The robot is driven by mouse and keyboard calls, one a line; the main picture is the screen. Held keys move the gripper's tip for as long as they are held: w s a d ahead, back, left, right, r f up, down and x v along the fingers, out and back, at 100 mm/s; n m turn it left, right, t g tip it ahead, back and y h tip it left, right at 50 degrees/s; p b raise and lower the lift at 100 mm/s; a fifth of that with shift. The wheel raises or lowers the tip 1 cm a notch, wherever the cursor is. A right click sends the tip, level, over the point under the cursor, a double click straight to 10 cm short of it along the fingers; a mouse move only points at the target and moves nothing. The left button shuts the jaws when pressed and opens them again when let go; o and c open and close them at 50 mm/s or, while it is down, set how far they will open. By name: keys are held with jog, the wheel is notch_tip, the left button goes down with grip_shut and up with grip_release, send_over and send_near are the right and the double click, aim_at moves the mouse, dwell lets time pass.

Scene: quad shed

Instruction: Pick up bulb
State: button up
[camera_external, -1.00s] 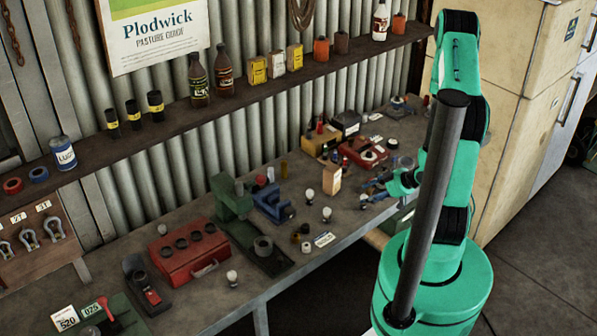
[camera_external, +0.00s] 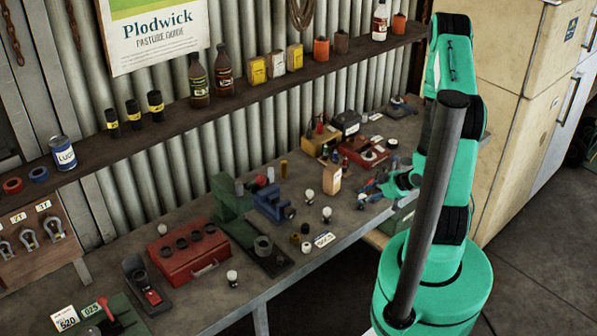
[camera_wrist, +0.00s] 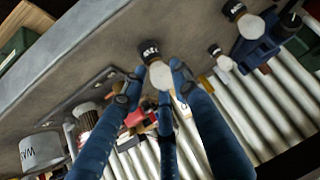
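Several bulbs with pale globes and dark bases stand on the workbench. One bulb (camera_external: 361,199) is just left of my gripper (camera_external: 372,187) in the external view. In the wrist view, a bulb (camera_wrist: 160,75) with a black, white-lettered base lies between the blue fingertips of my gripper (camera_wrist: 154,78). The fingers are apart, and firm contact with the bulb is not clear. Two more bulbs (camera_wrist: 245,22) (camera_wrist: 220,61) are to the right in the wrist view. Other bulbs (camera_external: 326,213) (camera_external: 309,195) (camera_external: 232,278) stand further left along the bench.
A blue vice (camera_external: 273,202) and a green machine (camera_external: 235,205) stand left of the nearby bulbs. A red toolbox (camera_external: 188,255) is further left. Bare bench lies around the nearest bulb.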

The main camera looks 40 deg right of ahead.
jog(key=c, duration=0.4)
jog(key=shift+r, duration=0.1)
jog(key=shift+r, duration=0.8)
notch_tip(320, 180, up, 2)
jog(key=shift+r, duration=0.1)
jog(key=s+a, duration=0.2)
jog(key=s, duration=0.3)
jog(key=s+a, duration=0.2)
jog(key=s, duration=0.2)
jog(key=s+a+r, duration=0.1)
jog(key=s+a, duration=0.1)
jog(key=s, duration=0.3)
jog(key=shift+s+a, duration=0.3)
